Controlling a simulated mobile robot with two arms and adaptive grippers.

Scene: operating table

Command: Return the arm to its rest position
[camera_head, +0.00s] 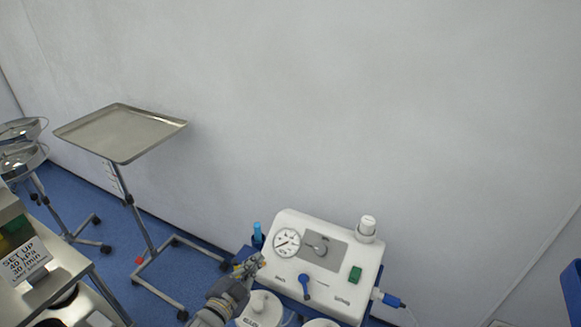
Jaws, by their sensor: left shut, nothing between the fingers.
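My left gripper (250,267) is at the bottom centre of the head view, at the left edge of a white suction machine (325,265). Its fingers are shut with nothing between them. Whether it touches the machine cannot be told. My right gripper is not in view.
A steel tray stand (120,133) stands at the left by the wall. A basin stand (22,150) is at the far left. A sign (25,262) stands on a steel table at lower left. White lidded jars (259,309) are below the machine's front. Blue floor is open between the stands.

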